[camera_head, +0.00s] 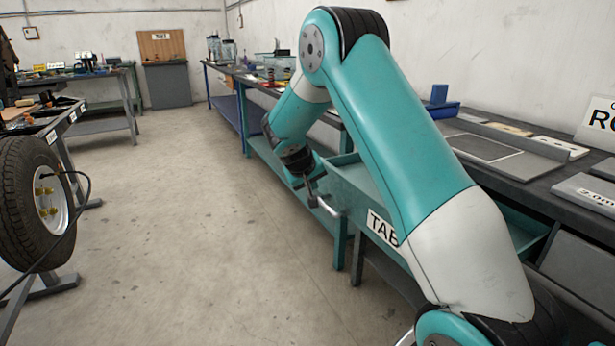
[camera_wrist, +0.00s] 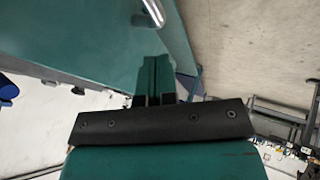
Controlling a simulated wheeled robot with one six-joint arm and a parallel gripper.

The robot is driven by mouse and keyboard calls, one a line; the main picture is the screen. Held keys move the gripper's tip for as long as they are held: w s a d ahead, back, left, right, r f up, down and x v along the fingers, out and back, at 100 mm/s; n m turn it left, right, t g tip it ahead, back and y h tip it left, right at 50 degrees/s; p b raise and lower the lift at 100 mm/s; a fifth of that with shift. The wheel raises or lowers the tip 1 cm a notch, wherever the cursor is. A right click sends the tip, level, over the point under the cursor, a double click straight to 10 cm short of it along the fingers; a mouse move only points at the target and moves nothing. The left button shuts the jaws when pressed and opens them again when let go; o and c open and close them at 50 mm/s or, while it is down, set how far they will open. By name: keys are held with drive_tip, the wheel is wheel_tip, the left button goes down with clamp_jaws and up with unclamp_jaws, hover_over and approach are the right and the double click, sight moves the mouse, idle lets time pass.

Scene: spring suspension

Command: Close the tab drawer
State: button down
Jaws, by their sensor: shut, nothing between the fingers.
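The tab drawer is a teal drawer (camera_head: 347,191) with a white label reading "TAB" and a metal bar handle (camera_head: 332,209). It stands pulled out from under the right-hand workbench, and my arm hides its middle. Its open inside shows on both sides of the arm. My gripper (camera_head: 312,196) is shut and empty, close to the drawer front near the handle. I cannot tell whether it touches. In the wrist view a broad teal panel (camera_wrist: 90,45) with a metal handle (camera_wrist: 152,11) lies beyond my shut fingers (camera_wrist: 154,97).
The workbench (camera_head: 500,158) runs along the right wall with plates and a blue block (camera_head: 439,94) on it. A wheel with a tyre (camera_head: 28,200) stands at left. The concrete floor (camera_head: 190,220) between is clear.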

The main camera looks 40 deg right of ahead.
sight(329, 188)
drive_tip(key=shift+s+d+f, duration=0.1)
drive_tip(key=shift+d+f, duration=0.1)
drive_tip(key=shift+d, duration=0.6)
drive_tip(key=shift+s+d+f, duration=0.1)
drive_tip(key=shift+d+f, duration=0.1)
drive_tip(key=shift+d, duration=0.6)
drive_tip(key=shift+s+d+f, duration=0.1)
drive_tip(key=shift+d+f, duration=0.1)
drive_tip(key=shift+d, duration=0.6)
drive_tip(key=shift+d, duration=0.1)
